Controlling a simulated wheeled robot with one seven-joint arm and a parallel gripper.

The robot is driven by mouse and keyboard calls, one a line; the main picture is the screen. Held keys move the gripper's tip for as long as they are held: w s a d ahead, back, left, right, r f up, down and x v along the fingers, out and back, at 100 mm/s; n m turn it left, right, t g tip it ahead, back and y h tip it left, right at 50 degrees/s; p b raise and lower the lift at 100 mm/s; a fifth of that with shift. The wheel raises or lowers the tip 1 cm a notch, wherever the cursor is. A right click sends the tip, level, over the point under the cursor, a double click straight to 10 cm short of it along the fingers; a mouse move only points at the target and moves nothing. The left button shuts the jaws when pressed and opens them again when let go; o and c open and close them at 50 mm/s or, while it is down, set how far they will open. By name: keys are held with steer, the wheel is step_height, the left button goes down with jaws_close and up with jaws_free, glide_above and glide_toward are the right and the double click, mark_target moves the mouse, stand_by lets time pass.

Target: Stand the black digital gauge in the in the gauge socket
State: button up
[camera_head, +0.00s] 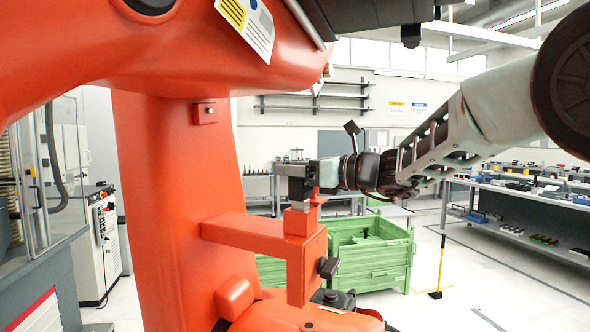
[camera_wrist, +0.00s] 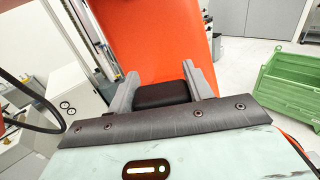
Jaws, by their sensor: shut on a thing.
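The black digital gauge (camera_wrist: 162,95) shows in the wrist view as a dark rounded block between the two grey fingers of my gripper (camera_wrist: 162,82). My gripper is shut on it. In the head view my gripper (camera_head: 291,172) is directly above an orange bracket (camera_head: 262,233) with an upright block (camera_head: 305,255) at its end, which looks like the gauge socket. A short pale stem (camera_head: 300,205) shows between the gripper and the block top. I cannot tell whether it belongs to the gauge or is seated. The gauge's face is hidden.
A large orange machine column (camera_head: 165,190) stands close on the left and behind the bracket. A black knob (camera_head: 328,267) sticks out of the block. Green crates (camera_head: 375,255) stand behind. Shelves with parts (camera_head: 530,200) line the right, with open floor before them.

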steer(key=shift+f, duration=0.1)
stand_by(0.3)
steer(key=o, duration=1.2)
steer(key=shift+c, duration=0.2)
steer(key=b+v, duration=0.6)
steer(key=v, duration=1.1)
steer(key=shift+d, duration=0.2)
